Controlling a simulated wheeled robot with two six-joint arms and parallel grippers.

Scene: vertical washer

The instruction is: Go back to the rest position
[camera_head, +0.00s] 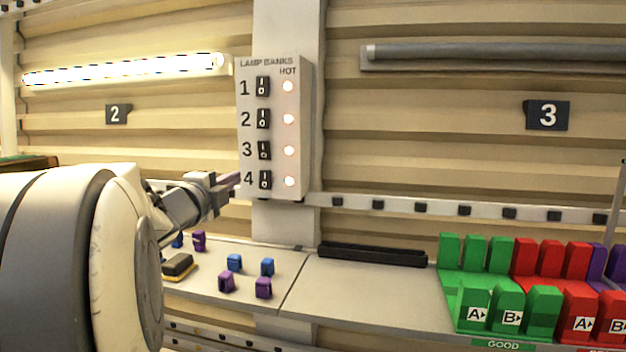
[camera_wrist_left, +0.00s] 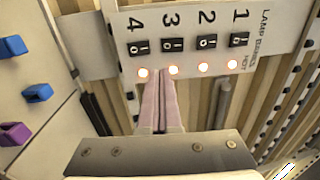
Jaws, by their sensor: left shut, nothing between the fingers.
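My left gripper (camera_head: 232,182) reaches in from the left in the head view, with its fingertips close to the lower left of the lamp bank switch box (camera_head: 300,185). Its pinkish fingers (camera_wrist_left: 160,90) are shut and empty in the left wrist view. There the tips overlap the lower part of the box near switches 3 and 4; I cannot tell whether they touch it. The box carries switches 1 to 4 in a column, each with a lit lamp beside it. My right gripper is not in view.
Blue and purple blocks (camera_head: 264,287) and a yellow-black item (camera_head: 180,267) lie on the table below. A black tray (camera_head: 372,254) stands behind. Lamp tube 2 (camera_head: 125,70) is lit; tube 3 (camera_head: 490,54) is dark.

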